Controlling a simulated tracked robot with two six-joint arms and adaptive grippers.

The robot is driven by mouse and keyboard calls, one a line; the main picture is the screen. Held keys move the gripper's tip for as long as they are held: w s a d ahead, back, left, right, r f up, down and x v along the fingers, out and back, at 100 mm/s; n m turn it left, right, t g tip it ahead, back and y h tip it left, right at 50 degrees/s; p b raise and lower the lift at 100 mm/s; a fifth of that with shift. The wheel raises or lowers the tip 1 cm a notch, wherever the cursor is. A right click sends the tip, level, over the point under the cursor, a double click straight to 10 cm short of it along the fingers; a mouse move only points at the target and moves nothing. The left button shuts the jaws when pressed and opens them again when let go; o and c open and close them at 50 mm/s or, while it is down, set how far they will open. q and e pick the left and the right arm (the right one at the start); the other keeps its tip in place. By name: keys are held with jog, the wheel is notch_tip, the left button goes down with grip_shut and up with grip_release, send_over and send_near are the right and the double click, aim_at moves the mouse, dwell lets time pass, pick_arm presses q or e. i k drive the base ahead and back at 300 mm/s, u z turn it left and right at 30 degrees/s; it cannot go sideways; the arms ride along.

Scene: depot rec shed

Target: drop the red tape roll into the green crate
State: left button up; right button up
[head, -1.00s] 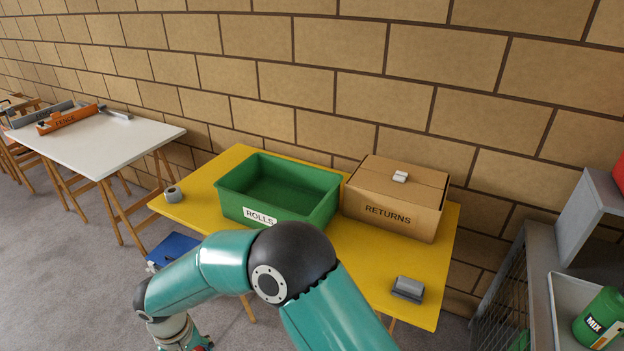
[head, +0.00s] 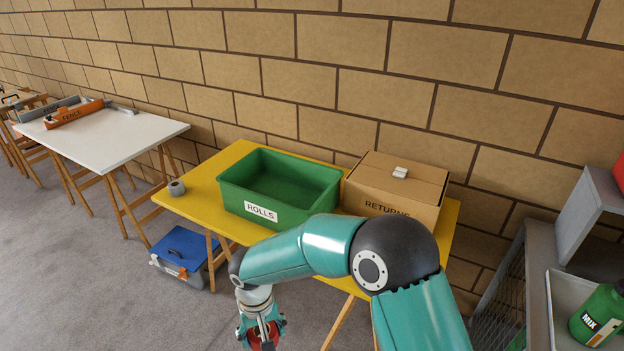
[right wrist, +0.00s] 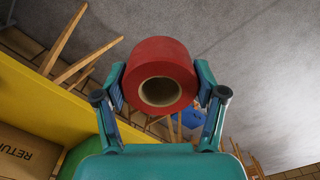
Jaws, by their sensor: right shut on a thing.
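The red tape roll (right wrist: 160,50) is in the jaws of my right gripper (right wrist: 161,88), one finger on each side, its hole facing the wrist camera. In the head view, my right gripper (head: 262,334) is low at the bottom edge, in front of the yellow table, and only a bit of red shows there. The green crate (head: 237,201), labelled ROLLS, stands on the table with its top open. Its visible inside looks empty; part of its near right side is behind my right arm. My left gripper is out of view.
The yellow table (head: 203,194) also bears a closed RETURNS carton (head: 390,184) right of the crate and a grey roll (head: 177,187) at its left corner. A blue-lidded toolbox (head: 186,247) sits on the floor. A grey shelf unit (head: 540,262) stands at right.

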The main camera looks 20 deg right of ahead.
aim_at(286, 200)
jog(key=u, duration=0.05)
jog(key=i, duration=1)
jog(key=z, duration=0.1)
